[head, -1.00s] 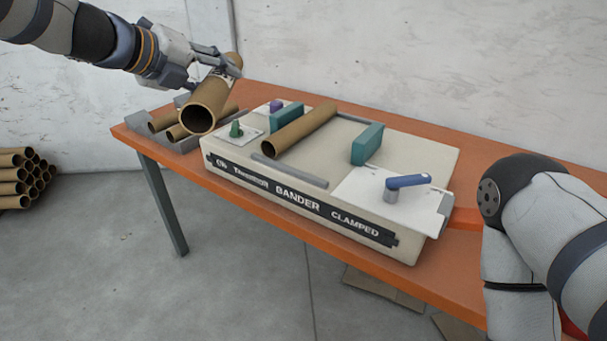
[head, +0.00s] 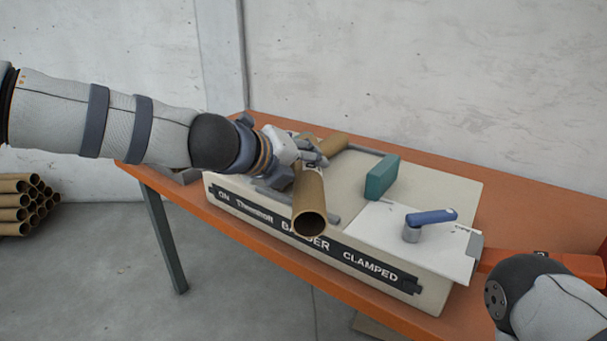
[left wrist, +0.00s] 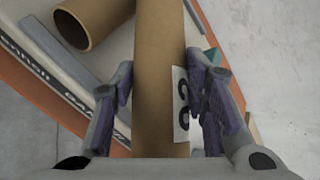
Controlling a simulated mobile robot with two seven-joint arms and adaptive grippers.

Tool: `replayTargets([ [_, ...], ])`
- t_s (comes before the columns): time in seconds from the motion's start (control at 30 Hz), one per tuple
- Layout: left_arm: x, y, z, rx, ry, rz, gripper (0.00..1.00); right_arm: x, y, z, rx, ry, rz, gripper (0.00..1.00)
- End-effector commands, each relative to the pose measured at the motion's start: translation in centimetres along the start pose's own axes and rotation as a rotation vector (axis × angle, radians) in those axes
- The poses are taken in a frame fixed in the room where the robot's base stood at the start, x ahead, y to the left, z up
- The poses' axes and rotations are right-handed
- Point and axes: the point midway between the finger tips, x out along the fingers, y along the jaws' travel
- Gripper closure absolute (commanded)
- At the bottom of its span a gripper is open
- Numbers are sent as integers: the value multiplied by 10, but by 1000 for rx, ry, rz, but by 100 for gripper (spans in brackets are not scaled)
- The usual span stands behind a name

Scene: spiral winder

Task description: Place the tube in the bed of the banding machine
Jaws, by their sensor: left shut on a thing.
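My left gripper (head: 303,160) is shut on a brown cardboard tube (head: 309,192), whose open end points toward the head camera. The tube overlaps the front part of the banding machine (head: 438,300) in the head view and looks held above it. In the left wrist view the held tube (left wrist: 160,60) lies between both fingers (left wrist: 162,105) and carries a white label. A second brown tube (head: 334,144) lies on the machine top, partly hidden by my left gripper. A teal block (head: 381,177) stands right of it. My right gripper is out of view.
A blue-handled lever (head: 430,217) sits on a white plate at the machine's right. The machine stands on an orange table (head: 530,215). Stacked tubes (head: 25,205) lie at far left. My right arm is at lower right.

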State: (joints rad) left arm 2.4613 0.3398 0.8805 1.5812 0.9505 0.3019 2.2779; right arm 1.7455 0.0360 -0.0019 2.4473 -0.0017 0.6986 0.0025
Motion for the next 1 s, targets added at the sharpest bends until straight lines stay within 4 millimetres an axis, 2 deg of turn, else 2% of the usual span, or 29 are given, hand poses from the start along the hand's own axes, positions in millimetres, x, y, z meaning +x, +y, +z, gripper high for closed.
replayTargets([
  [0.03,5,6,-4,-3,3,-1,88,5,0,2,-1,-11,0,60],
  [0.27,2,2,-2,2,-4,-5,88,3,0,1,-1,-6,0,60],
  [0.43,5,7,-6,1,-1,-4,88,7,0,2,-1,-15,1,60],
  [0.47,5,6,-5,2,-1,-4,53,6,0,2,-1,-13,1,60],
  [0.5,4,6,-5,2,-2,-4,44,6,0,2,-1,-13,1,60],
  [0.53,4,5,-4,2,-2,-4,39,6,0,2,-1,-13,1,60],
  [0.87,1,1,-2,5,-5,-6,39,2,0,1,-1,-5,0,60],
  [1.0,-22,1,0,1,-4,-7,39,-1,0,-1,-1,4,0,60],
])
